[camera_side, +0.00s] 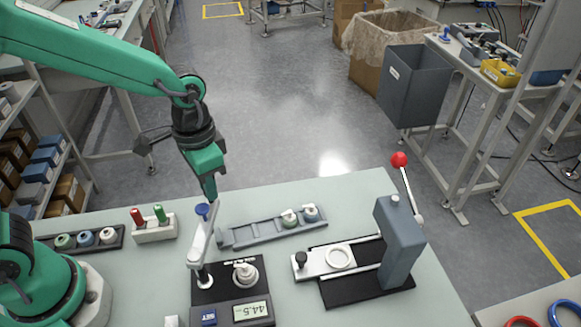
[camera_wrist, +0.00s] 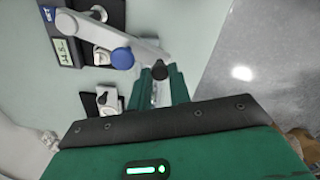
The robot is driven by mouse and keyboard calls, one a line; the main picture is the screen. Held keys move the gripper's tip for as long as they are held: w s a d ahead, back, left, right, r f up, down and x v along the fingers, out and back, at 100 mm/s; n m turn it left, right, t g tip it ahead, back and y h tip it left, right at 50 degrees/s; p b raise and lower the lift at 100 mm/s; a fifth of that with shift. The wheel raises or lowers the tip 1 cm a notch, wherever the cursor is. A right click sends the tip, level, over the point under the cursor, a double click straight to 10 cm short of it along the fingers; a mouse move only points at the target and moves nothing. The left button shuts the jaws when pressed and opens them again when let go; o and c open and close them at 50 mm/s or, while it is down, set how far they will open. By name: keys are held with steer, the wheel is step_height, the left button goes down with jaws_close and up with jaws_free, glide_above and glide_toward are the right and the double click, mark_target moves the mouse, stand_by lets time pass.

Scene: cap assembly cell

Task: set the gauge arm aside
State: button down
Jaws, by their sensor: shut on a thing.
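The gauge arm (camera_side: 202,245) is a pale grey bar with a blue knob (camera_side: 202,209) near its far end. Its near end sits on a pivot at the left of the dark gauge (camera_side: 260,290), whose display reads about 44.5. My gripper (camera_side: 212,198) points down at the arm's far end and is shut on it, just beside the blue knob. In the wrist view the arm (camera_wrist: 85,28) runs to between my green fingers (camera_wrist: 160,85), with a dark tip there. A white part (camera_side: 245,273) stands on the gauge, right of the arm and clear of it.
A grey rail (camera_side: 258,234) with two capped parts lies right of my gripper. A press (camera_side: 400,245) with a red-ball lever stands further right. A white block (camera_side: 154,228) with red and green pegs and a dark tray (camera_side: 58,244) of rings are on the left.

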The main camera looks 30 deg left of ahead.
steer(key=shift+s+a+n, duration=0.55)
steer(key=shift+a+n, duration=0.2)
steer(key=shift+n, duration=0.1)
steer(key=shift+s+a+n, duration=0.55)
steer(key=shift+a+n, duration=0.2)
steer(key=shift+n, duration=0.1)
steer(key=c, duration=1.3)
jaws_free()
step_height(320, 180, up, 8)
